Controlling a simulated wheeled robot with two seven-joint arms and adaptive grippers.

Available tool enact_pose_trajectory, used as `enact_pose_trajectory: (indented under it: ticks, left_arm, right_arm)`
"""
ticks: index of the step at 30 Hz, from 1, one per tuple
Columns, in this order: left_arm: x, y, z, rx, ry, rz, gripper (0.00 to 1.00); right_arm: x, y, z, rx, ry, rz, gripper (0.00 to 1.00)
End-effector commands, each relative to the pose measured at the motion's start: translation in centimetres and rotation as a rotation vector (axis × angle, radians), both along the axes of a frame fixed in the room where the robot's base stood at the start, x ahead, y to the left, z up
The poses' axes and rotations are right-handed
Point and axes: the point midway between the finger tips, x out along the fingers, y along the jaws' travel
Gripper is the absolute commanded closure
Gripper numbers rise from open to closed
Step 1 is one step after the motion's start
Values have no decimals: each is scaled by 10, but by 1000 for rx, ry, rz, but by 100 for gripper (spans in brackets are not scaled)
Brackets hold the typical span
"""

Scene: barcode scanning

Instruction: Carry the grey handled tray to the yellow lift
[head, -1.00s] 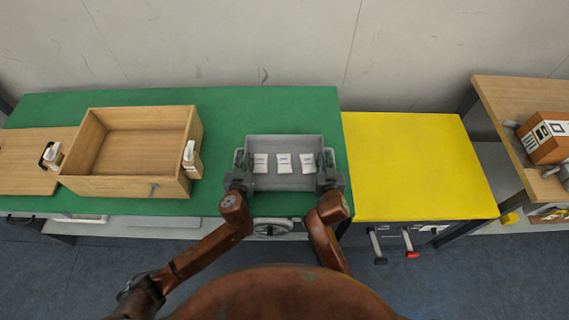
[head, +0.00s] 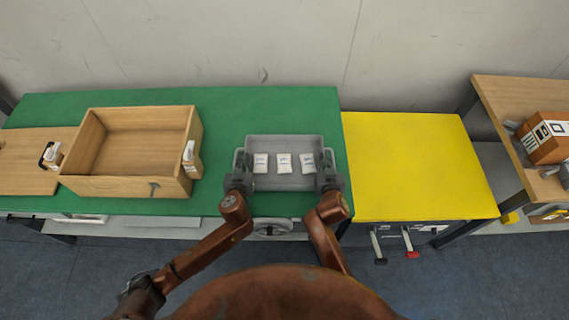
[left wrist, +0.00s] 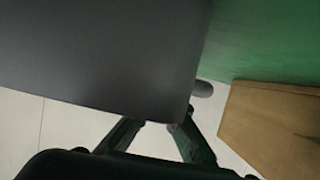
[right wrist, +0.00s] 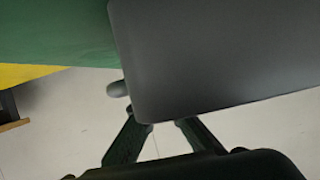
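The grey handled tray (head: 285,144) sits near the right end of the green table, with three white packets (head: 284,163) in a row inside. It has a handle at each side. My left gripper (head: 238,182) is at the tray's left side by the left handle, and my right gripper (head: 329,182) is at its right side by the right handle. In the wrist views the tray's grey surface (left wrist: 100,50) (right wrist: 220,55) hides the fingertips, but both finger pairs look spread apart. The yellow lift (head: 415,165) stands just right of the green table.
A wooden box (head: 140,187) with a white scanner on its right side is on the green table (head: 225,120), left of the tray. A wooden board (head: 30,160) lies further left. A wooden table (head: 505,95) with a brown carton (head: 545,150) stands right. The lift top is clear.

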Motion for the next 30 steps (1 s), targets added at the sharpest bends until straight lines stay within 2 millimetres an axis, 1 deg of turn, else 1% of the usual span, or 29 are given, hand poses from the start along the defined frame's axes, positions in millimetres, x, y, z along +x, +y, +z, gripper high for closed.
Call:
enact_pose_trajectory:
  ticks: [5, 8, 18, 21, 25, 30]
  left_arm:
    - [1, 0, 7, 0, -5, 1, 100]
    - [1, 0, 15, 0, -9, 1, 100]
    - [1, 0, 60, 0, -31, 1, 100]
    - [1, 0, 70, 0, -36, 1, 100]
    - [1, 1, 75, 0, -38, 1, 100]
    - [1, 1, 74, 0, -37, 1, 100]
  right_arm:
    - [0, 0, 7, 0, -5, -1, 100]
    - [0, 0, 15, 0, -9, -1, 100]
    - [1, -1, 60, 0, -31, -1, 100]
    - [1, -1, 70, 0, -35, -1, 100]
    - [1, -1, 75, 0, -37, -1, 100]
    - [1, -1, 73, 0, -37, -1, 100]
